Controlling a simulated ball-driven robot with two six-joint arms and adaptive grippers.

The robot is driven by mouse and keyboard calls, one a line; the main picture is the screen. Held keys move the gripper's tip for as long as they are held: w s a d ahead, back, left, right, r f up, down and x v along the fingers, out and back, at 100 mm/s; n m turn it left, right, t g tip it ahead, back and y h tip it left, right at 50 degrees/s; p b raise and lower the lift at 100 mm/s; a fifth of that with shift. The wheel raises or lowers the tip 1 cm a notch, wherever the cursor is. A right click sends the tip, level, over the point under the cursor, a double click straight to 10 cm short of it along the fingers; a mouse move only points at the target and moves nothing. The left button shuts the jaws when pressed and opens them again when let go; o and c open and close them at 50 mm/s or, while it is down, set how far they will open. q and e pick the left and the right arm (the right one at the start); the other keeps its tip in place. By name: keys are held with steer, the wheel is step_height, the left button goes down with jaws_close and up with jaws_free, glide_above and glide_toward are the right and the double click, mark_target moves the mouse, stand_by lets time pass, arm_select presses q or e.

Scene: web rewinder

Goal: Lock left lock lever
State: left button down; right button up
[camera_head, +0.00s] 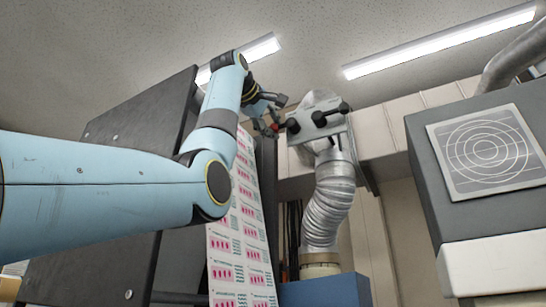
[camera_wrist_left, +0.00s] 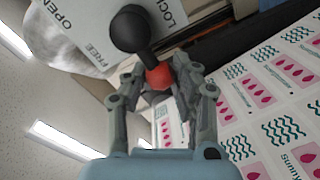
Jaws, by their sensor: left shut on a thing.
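The left lock lever shows in the left wrist view as a black ball knob (camera_wrist_left: 130,30) with a red section (camera_wrist_left: 159,76) below it. It stands in front of a white plate (camera_wrist_left: 85,20) with the words OPEN, FREE and LOCK partly visible. My left gripper (camera_wrist_left: 158,82) is shut on the lever at its red section, with a finger on either side. The lever's lower end is hidden by the fingers. In the head view the left gripper (camera_head: 268,113) is beside the black knob (camera_head: 292,125) at the left of the lever unit. My right gripper is not in view.
A printed label web (camera_head: 240,235) runs down just below the gripper, close to it in the wrist view. A dark machine panel (camera_head: 100,250) stands behind my left arm. A silver flexible duct (camera_head: 330,200) hangs below the lever unit. A grey cabinet (camera_head: 430,170) stands at the right.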

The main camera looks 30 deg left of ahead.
arm_select(q)
steer(key=shift+f+n+b, duration=0.3)
steer(key=shift+f+n, duration=0.1)
steer(key=shift+n, duration=0.2)
steer(key=c, duration=0.9)
jaws_free()
steer(key=s, duration=0.8)
steer(key=s+d, duration=0.1)
steer(key=s, duration=0.3)
steer(key=shift+r, duration=0.4)
steer(key=shift+f, duration=0.1)
